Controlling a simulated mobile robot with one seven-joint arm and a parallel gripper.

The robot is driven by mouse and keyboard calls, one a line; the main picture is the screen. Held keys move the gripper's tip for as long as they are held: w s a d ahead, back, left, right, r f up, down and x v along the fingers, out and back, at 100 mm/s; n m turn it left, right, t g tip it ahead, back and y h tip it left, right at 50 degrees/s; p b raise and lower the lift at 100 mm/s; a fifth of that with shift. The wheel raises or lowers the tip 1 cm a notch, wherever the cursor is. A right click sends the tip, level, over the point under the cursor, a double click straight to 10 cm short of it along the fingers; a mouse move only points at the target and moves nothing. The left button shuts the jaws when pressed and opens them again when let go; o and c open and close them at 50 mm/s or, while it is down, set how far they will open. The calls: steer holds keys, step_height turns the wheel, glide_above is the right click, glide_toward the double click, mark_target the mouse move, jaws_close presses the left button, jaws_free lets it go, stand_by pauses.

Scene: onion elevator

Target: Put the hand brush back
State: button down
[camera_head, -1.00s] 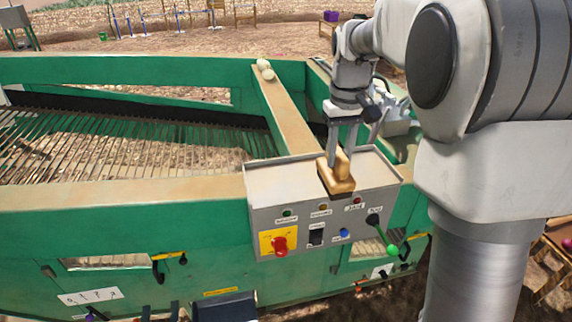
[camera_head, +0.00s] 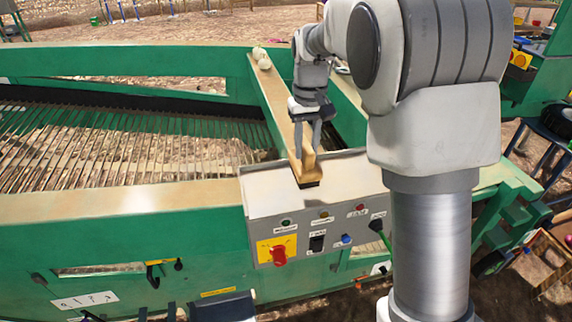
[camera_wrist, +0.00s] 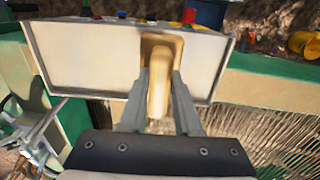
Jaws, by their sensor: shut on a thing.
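The hand brush (camera_head: 305,166) has a tan wooden body and a dark underside. My gripper (camera_head: 308,150) is shut on the brush's handle from above. The wrist view shows the handle (camera_wrist: 158,85) between the two fingers of my gripper (camera_wrist: 160,92), with the box's pale top (camera_wrist: 85,60) beyond. I cannot tell whether the brush touches the box top.
The box front carries a red knob (camera_head: 279,255), several buttons and switches. The green machine frame (camera_head: 150,240) surrounds a slatted conveyor (camera_head: 110,145) at left. The right part of the box top is clear.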

steer(key=shift+w+a+f+p, duration=0.25)
steer(key=shift+w+a+f, duration=0.15)
steer(key=shift+a+f, duration=0.55)
steer(key=shift+w+a+f+p, duration=0.2)
steer(key=shift+w+a+f, duration=0.25)
steer(key=shift+f, duration=0.95)
steer(key=shift+w+a+f+p, duration=0.3)
steer(key=shift+a+f, duration=0.55)
steer(key=shift+f, duration=0.3)
steer(key=shift+f, duration=0.1)
steer(key=c, duration=0.6)
jaws_free()
steer(key=shift+f, duration=0.1)
